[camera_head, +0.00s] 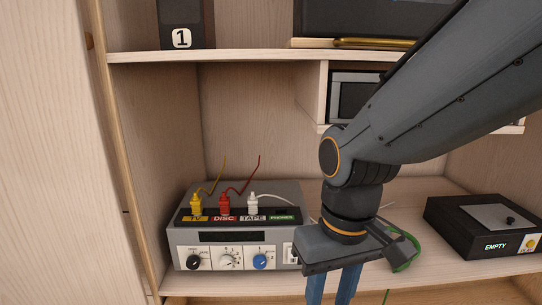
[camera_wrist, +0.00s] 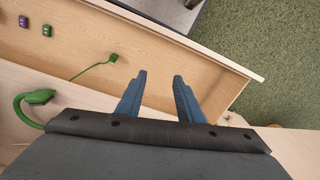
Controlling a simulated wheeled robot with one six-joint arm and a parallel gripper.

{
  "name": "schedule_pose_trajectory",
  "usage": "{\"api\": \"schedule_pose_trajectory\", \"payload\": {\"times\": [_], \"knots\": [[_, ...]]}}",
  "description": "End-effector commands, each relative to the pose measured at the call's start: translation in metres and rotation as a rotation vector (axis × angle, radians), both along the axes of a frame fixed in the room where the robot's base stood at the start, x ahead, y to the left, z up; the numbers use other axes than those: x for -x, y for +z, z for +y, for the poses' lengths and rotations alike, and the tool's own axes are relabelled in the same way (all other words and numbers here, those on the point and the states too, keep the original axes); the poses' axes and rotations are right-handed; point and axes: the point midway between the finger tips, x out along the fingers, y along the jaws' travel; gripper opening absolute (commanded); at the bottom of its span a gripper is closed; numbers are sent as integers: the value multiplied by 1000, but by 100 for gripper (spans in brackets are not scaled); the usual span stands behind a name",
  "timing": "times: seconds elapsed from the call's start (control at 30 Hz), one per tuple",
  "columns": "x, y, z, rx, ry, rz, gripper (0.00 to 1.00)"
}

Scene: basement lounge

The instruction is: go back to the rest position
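My gripper (camera_head: 334,288) hangs pointing down in front of the shelf, to the right of the grey amplifier's front, its fingers cut off by the bottom edge of the head view. In the wrist view the two blue fingers of my gripper (camera_wrist: 159,76) are apart with nothing between them. Beyond the fingertips is the wooden floor of an open drawer (camera_wrist: 190,62). My arm comes in from the upper right of the head view.
The grey amplifier (camera_head: 205,237) has yellow, red and white plugs on top. A black box marked EMPTY (camera_head: 465,228) stands right. A green cable (camera_head: 408,262) lies behind my gripper. The drawer holds a small green plug (camera_wrist: 113,58) and small purple (camera_wrist: 23,21) and green (camera_wrist: 47,30) pieces.

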Motion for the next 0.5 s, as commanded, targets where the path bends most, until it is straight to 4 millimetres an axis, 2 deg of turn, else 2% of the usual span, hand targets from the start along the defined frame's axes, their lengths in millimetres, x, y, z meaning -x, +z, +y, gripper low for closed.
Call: {"api": "schedule_pose_trajectory", "payload": {"times": [0.33, 0.5], "knots": [[-2, 30, -18, 11, -65, 3, 34], [-2, 54, -35, 20, -120, 4, 34]]}}
